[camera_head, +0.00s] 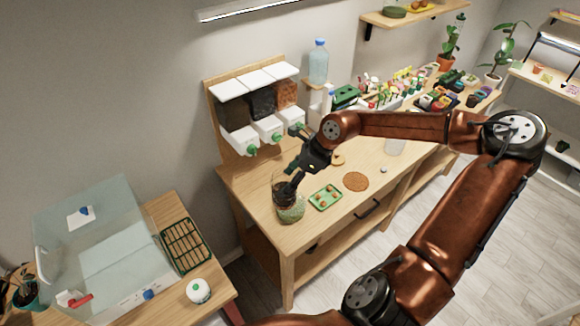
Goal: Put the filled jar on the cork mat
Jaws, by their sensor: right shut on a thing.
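I cannot tell whether the jar's base touches the bench top. The round brown cork mat (356,181) lies flat and bare on the bench, to the right of the jar beyond the tray. My left gripper is not in view.
The green tray (316,203) with small pieces lies between jar and mat. A dispenser (267,127) with white lids stands behind, beside a water bottle (318,62). Potting clutter fills the bench's far end. A clear tank (90,240) stands at left.

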